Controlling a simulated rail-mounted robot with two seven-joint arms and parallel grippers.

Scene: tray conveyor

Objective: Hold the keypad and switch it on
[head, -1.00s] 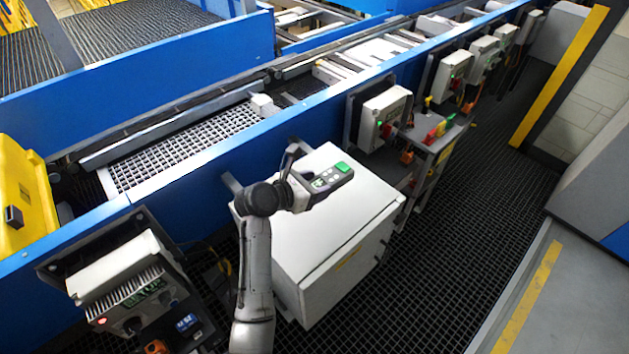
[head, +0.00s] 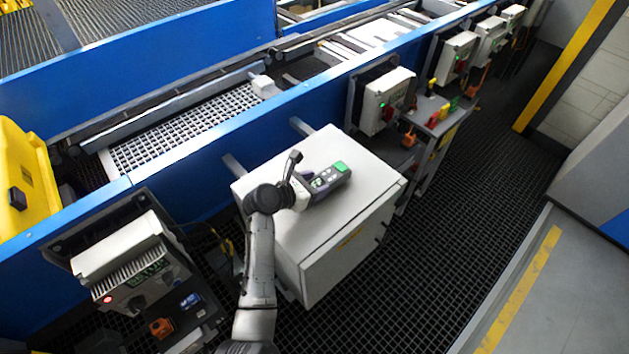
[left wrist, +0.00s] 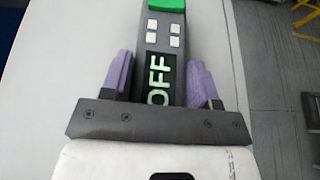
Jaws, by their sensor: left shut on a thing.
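The keypad (head: 326,182) is a dark grey bar with a green button at its far end, several pale buttons and a small display. In the left wrist view the keypad (left wrist: 164,38) fills the middle and its display reads "OFF" in pale green letters. My left gripper (head: 308,189) is over the white cabinet, shut on the near part of the keypad. In the left wrist view its two purple fingers (left wrist: 160,84) press the keypad from both sides, next to the display. Whether the keypad touches the cabinet top cannot be told. My right gripper is not in view.
The white cabinet (head: 345,235) stands beside the blue conveyor side wall (head: 215,165). A control box (head: 125,262) with a red light is at the lower left. More boxes (head: 388,100) line the conveyor. The dark grid floor (head: 455,215) at the right is clear.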

